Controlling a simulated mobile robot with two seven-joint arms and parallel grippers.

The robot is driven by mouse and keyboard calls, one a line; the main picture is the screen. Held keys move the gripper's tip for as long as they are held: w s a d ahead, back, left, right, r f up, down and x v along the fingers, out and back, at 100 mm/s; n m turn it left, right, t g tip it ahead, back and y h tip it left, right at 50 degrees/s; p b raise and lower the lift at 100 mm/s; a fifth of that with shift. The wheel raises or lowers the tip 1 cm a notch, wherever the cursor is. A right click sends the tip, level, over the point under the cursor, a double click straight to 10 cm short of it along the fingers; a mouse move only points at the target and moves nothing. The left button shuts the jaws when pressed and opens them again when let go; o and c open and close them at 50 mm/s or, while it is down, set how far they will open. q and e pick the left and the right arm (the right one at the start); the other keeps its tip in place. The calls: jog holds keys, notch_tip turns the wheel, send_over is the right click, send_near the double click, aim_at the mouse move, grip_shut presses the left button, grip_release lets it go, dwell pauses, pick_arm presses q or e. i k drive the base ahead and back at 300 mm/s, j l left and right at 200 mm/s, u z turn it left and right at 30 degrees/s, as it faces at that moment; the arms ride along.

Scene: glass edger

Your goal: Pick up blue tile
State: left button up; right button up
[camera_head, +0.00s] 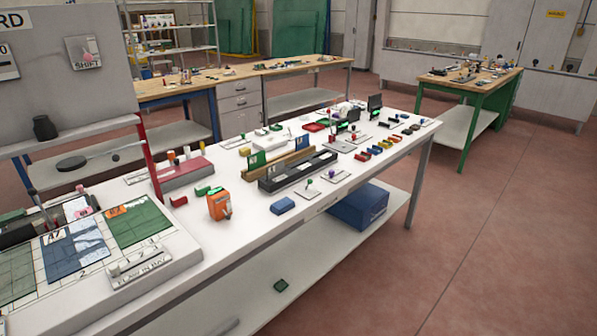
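Several blue things show on and around the long white bench (385,168). A small blue block (283,205) lies near its front edge, in front of the black slotted rack (297,172). A thin blue piece (302,143) stands upright at the wooden rack (282,163), with a green upright piece (257,160) to its left. A flat, dark blue square (72,258) lies on the gridded board (100,262) at the left, next to a green square (140,222). I cannot tell which is the task's blue tile. Neither of my grippers is in view.
An orange device (219,205) stands near the bench's front edge. A red box (186,175) and several small coloured blocks share the bench. The red floor (480,260) at right is clear.

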aim_at(301, 142)
jog(key=u, duration=0.55)
jog(key=i+l+u, duration=0.2)
jog(key=l+u, duration=0.2)
jog(key=l, duration=0.15)
jog(key=i+l+u, duration=0.2)
jog(key=l, duration=0.15)
jog(key=i+l+u, duration=0.1)
jog(key=l, duration=0.65)
jog(key=i+l+u, duration=0.1)
jog(key=l, duration=0.7)
